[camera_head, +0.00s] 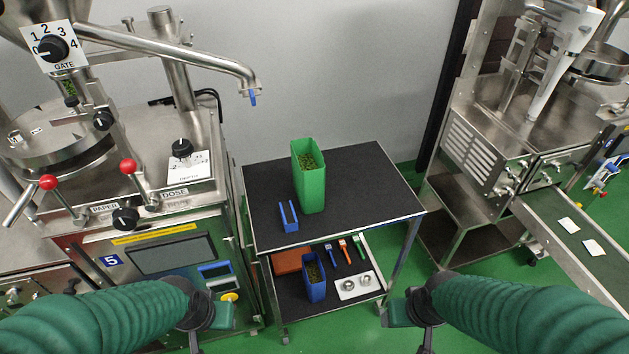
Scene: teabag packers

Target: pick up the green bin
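The green bin (312,188) stands upright on the black top shelf of a metal cart, with green leafy matter inside it. My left gripper (208,337) is at the lower left, in front of the left machine. My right gripper (408,330) is at the lower right, in front of the cart's right side. Both are well apart from the bin and nearer to me. Neither touches it. The fingers are small and partly cut off or hidden by my wrists, so their opening is unclear.
The cart's top shelf (374,196) also holds a small blue holder (289,217). Its lower shelf holds a blue bin (314,281), an orange box (290,261), several small tools and a white tray (359,286). Steel machines flank the cart, and a conveyor (575,232) runs at right.

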